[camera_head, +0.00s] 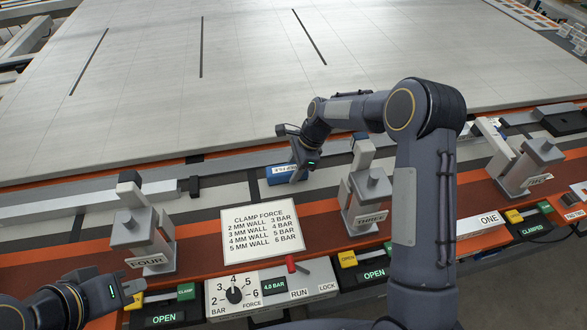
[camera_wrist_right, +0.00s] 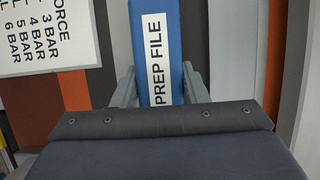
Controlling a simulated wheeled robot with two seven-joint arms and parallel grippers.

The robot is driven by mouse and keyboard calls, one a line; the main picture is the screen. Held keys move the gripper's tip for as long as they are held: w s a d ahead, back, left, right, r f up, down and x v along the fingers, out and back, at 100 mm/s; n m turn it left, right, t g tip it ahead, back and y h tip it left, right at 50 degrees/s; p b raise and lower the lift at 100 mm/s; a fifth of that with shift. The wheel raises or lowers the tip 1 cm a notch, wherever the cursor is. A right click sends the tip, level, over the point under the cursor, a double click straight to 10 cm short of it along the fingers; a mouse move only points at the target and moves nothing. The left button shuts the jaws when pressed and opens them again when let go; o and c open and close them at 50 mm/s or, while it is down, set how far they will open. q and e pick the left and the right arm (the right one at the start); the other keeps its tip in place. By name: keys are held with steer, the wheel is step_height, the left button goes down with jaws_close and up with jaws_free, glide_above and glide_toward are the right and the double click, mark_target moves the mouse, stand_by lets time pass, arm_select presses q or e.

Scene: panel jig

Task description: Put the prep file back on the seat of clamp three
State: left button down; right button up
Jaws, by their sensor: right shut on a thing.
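The prep file (camera_wrist_right: 156,75) is a blue bar with a white "PREP FILE" label. In the right wrist view it lies between the two fingers of my right gripper (camera_wrist_right: 157,90), which is shut on it. In the head view the blue file (camera_head: 282,174) shows at the right gripper (camera_head: 300,168), over the far side of the rail. Clamp three (camera_head: 366,190) is a grey clamp to the right of the gripper, with a "THREE" plate; the file is apart from it. I cannot make out its seat. My left gripper (camera_head: 128,290) is at the lower left below clamp four; its opening is unclear.
A clamp force sign (camera_head: 259,228) stands between clamps four and three. A dial box (camera_head: 250,291) with a red lever is in front. The large pale panel (camera_head: 250,80) behind is clear.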

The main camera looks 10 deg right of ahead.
steer(key=o, duration=1.3)
steer(key=shift+f, duration=0.1)
steer(key=shift+r, duration=0.2)
steer(key=v, duration=1.2)
steer(key=shift+f, duration=0.1)
